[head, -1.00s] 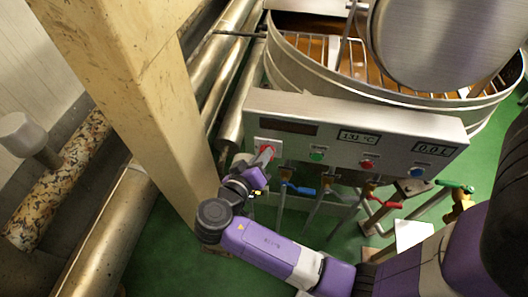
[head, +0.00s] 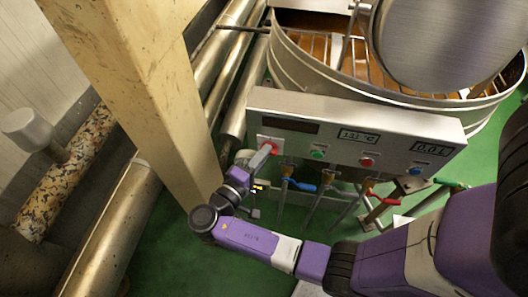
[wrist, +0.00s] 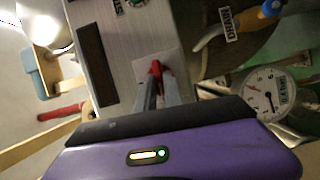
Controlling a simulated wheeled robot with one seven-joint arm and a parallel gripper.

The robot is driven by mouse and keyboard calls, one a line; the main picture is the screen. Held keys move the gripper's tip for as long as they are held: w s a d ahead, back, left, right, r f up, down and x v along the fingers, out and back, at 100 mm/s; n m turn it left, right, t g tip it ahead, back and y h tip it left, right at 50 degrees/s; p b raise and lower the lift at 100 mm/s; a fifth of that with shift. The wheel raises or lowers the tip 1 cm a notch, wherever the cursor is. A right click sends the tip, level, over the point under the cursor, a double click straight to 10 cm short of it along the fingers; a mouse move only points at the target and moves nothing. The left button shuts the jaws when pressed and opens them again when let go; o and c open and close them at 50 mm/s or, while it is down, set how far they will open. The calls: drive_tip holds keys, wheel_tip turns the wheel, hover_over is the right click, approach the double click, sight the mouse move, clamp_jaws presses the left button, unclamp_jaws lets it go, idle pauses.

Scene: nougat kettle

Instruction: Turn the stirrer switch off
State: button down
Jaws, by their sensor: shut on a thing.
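The stirrer switch (head: 272,147) is a red knob on a pale plate at the left end of the grey control panel (head: 375,128). My gripper (head: 268,151) is at this knob and shut on it, partly covering it in the head view. In the wrist view the red switch (wrist: 156,72) shows between the fingertips of my gripper (wrist: 155,82), against the pale plate. The knob's exact turn angle is hard to read behind the fingers.
The panel also carries a green button (head: 318,154), a red button (head: 366,162), a blue button (head: 414,171) and displays. Below it are pipes with a blue-handled valve (head: 301,186). A beige post (head: 150,100) stands close left of my arm. The kettle (head: 300,65) is behind. A gauge (wrist: 268,93) shows in the wrist view.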

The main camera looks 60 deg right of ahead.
drive_tip(key=shift+f+n, duration=0.1)
drive_tip(key=shift+n, duration=0.4)
drive_tip(key=c, duration=1.5)
unclamp_jaws()
drive_tip(key=shift+o, duration=0.2)
drive_tip(key=shift+a, duration=0.1)
drive_tip(key=a+b, duration=0.2)
drive_tip(key=a, duration=0.5)
drive_tip(key=shift+w+a, duration=0.15)
drive_tip(key=shift+a, duration=0.2)
